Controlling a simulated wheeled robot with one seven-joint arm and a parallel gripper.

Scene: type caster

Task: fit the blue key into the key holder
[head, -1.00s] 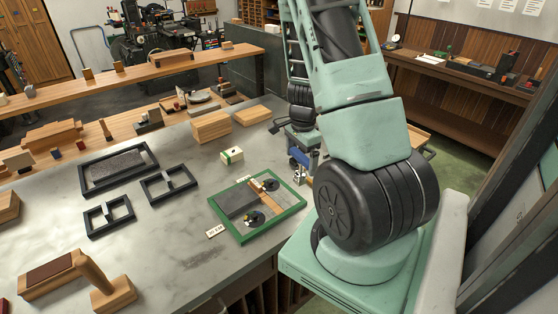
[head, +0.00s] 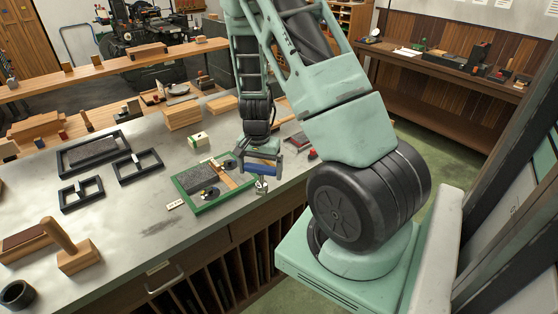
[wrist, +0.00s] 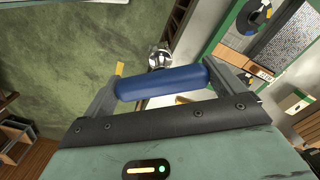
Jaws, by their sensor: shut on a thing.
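The blue key (head: 263,168) has a blue bar handle and a silver metal end. The handle (wrist: 160,87) lies across between the two fingers in the wrist view. My gripper (head: 261,163) is shut on it, just right of the green-framed tray. The silver end (wrist: 159,57) hangs down near the bench's front edge. It also shows below the gripper in the head view. A small pale block (head: 198,140) with a dark spot on top stands behind the tray. I cannot tell which thing is the key holder.
The green-framed tray (head: 194,210) holds a grey slab, a wooden strip and black discs. Dark metal frames (head: 138,172) and wooden blocks (head: 182,117) stand on the bench. Small items lie right of my gripper. Green floor (wrist: 80,60) lies off the bench's front edge.

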